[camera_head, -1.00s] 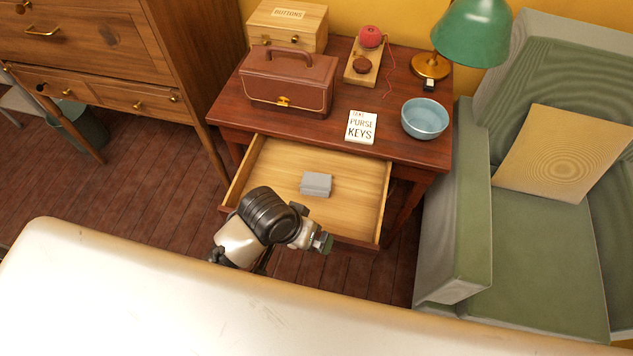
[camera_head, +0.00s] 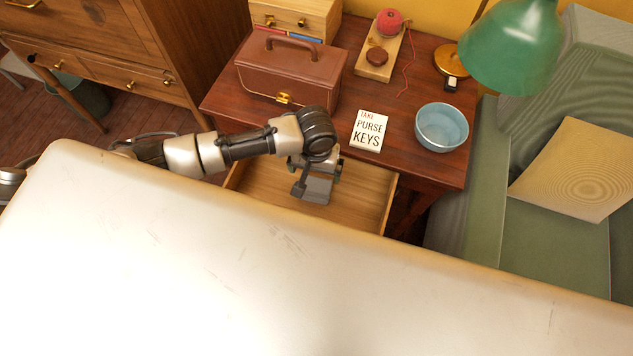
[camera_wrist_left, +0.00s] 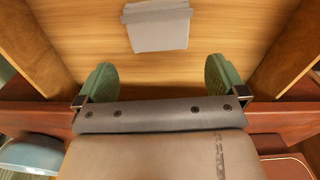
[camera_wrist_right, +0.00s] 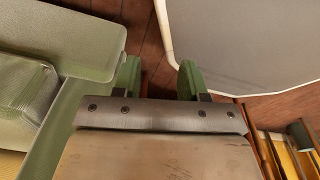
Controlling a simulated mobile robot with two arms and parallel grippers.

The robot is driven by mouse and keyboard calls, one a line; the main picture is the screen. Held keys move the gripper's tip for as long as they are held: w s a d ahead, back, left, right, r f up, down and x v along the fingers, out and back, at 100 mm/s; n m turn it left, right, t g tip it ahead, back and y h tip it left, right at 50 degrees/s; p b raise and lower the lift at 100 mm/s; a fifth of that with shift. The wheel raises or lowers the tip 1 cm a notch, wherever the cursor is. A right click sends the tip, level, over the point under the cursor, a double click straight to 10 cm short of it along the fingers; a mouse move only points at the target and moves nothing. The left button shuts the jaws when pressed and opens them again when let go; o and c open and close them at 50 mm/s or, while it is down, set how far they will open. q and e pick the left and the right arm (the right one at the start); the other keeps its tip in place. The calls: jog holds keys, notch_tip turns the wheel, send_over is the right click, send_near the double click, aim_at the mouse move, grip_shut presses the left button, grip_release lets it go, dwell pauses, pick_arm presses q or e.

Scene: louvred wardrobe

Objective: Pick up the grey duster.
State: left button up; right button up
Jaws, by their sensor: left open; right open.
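The grey duster (camera_head: 317,189), a small flat grey block, lies in the open wooden drawer (camera_head: 368,200). In the left wrist view the duster (camera_wrist_left: 158,28) lies on the drawer floor, beyond the fingertips and roughly centred between them. My left gripper (camera_head: 316,172) is over the drawer, open and empty, and partly covers the duster in the head view. Its two green fingers show apart in the left wrist view (camera_wrist_left: 160,80). My right gripper (camera_wrist_right: 158,80) is open and empty, pointing at the floor near the armchair; it is out of the head view.
A green armchair (camera_head: 555,240) stands at right. A pale surface (camera_head: 200,260) fills the foreground.

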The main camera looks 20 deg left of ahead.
aim_at(316, 184)
pick_arm(q)
jog(key=shift+f, duration=1.15)
notch_tip(316, 184, down, 5)
jog(key=shift+s+b, duration=0.15)
jog(key=shift+b, duration=0.15)
jog(key=shift+f, duration=0.25)
jog(key=shift+c, duration=0.2)
jog(key=c, duration=0.6)
pick_arm(e)
jog(key=shift+s+f, duration=0.35)
jog(key=shift+f, duration=0.05)
pick_arm(q)
jog(key=shift+r, duration=0.1)
